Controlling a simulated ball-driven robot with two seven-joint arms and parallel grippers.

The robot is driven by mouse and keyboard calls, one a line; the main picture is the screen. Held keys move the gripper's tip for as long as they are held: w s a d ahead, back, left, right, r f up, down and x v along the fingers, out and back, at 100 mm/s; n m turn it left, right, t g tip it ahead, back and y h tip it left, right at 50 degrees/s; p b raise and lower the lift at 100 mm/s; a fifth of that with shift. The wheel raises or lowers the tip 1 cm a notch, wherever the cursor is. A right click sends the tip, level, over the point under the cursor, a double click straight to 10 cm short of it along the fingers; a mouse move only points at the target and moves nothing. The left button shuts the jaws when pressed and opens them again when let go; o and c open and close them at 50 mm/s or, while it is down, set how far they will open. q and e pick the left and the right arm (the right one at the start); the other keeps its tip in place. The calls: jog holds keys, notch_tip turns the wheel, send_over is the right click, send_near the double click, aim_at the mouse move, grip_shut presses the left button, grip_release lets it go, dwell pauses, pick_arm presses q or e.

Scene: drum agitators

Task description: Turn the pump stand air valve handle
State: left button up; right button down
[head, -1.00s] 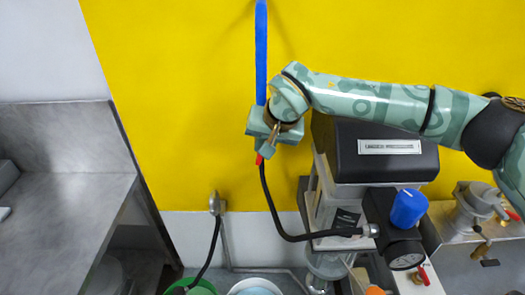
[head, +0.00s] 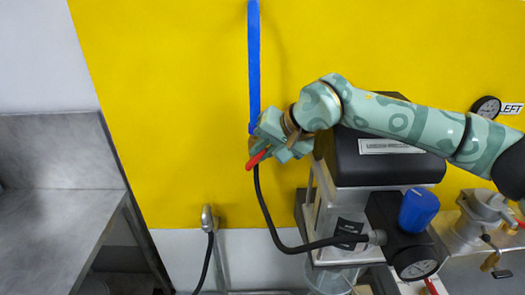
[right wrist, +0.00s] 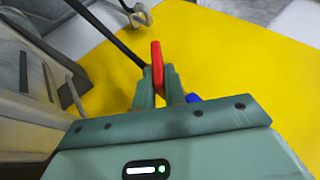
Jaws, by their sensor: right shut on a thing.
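The red valve handle (head: 257,160) sits where the vertical blue pipe (head: 254,70) meets a black hose, in front of the yellow wall. In the head view it points down and to the left. My right gripper (head: 264,149) is shut on the handle and hides part of it and the valve body. In the right wrist view the red handle (right wrist: 156,62) stands up between the two fingers (right wrist: 160,86), and a bit of the blue pipe (right wrist: 193,98) shows beside the right finger. My left gripper is not in view.
The pump stand's black-topped unit (head: 390,155) stands just right of the valve, with a blue knob (head: 418,210) and a gauge (head: 415,263). The black hose (head: 275,225) hangs from the valve to this unit. A grey steel counter (head: 50,230) is at the left.

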jog(key=c, duration=1.5)
grip_release()
jog(key=shift+o, duration=0.2)
jog(key=shift+r, duration=0.1)
jog(key=shift+r, duration=0.35)
jog(key=r, duration=0.3)
jog(key=shift+s+b, duration=0.2)
jog(key=shift+b, duration=0.15)
jog(key=s+r+b, duration=0.3)
jog(key=s+r, duration=0.6)
jog(key=s, duration=0.4)
jog(key=shift+s+a, duration=0.2)
jog(key=shift+s, duration=0.1)
